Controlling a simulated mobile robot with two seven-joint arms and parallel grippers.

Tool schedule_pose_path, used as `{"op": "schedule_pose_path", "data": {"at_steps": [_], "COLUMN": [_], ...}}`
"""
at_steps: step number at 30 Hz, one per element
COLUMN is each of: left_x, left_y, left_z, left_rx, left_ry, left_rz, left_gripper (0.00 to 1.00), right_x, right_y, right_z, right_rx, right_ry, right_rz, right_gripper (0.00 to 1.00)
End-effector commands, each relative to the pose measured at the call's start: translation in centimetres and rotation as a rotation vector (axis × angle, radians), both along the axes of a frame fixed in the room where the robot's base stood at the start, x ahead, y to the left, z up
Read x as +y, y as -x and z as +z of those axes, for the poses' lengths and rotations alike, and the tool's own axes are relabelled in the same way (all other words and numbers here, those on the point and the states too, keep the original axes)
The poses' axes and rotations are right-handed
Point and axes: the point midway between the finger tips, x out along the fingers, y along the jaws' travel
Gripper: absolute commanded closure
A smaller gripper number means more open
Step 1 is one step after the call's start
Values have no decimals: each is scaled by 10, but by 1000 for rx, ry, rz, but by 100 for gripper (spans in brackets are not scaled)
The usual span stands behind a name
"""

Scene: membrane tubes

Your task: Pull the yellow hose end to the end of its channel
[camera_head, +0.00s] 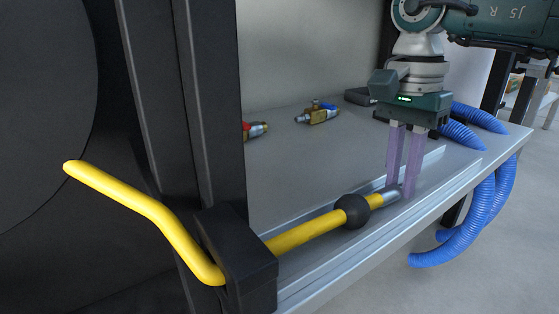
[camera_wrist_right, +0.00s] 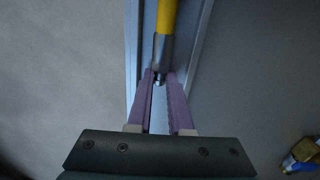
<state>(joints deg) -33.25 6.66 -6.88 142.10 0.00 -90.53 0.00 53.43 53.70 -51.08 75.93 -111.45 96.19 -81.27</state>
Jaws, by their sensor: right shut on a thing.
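The yellow hose (camera_head: 305,233) comes through a black block (camera_head: 243,262) on the dark post and runs right along the channel (camera_head: 436,172). A black ball (camera_head: 352,211) sits around the hose near its end. The silver metal hose end (camera_head: 391,195) lies between the purple fingertips of my right gripper (camera_head: 402,190). In the wrist view the metal end (camera_wrist_right: 161,56) shows between the fingertips (camera_wrist_right: 162,78), with the yellow hose (camera_wrist_right: 167,16) beyond it. My right gripper is shut on the hose end. My left gripper is not in view.
Brass valves with a blue handle (camera_head: 317,114) and a red handle (camera_head: 256,130) lie on the grey table behind the channel. Blue corrugated hoses (camera_head: 478,222) hang over the table's right edge. The channel right of my gripper looks clear.

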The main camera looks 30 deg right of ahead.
Motion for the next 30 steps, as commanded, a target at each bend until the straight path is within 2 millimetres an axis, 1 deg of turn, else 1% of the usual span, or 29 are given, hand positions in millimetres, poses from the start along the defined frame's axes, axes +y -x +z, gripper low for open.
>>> {"op": "schedule_pose_path", "data": {"at_steps": [8, 30], "left_x": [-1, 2], "left_y": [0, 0], "left_z": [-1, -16], "left_rx": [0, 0], "left_ry": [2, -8], "left_rz": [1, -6], "left_gripper": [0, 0], "right_x": [-2, -51], "right_y": [-1, -4], "right_z": [0, 0], "right_rx": [-2, -2], "right_ry": [0, 0], "right_rz": [-1, -3], "right_gripper": [100, 100]}}
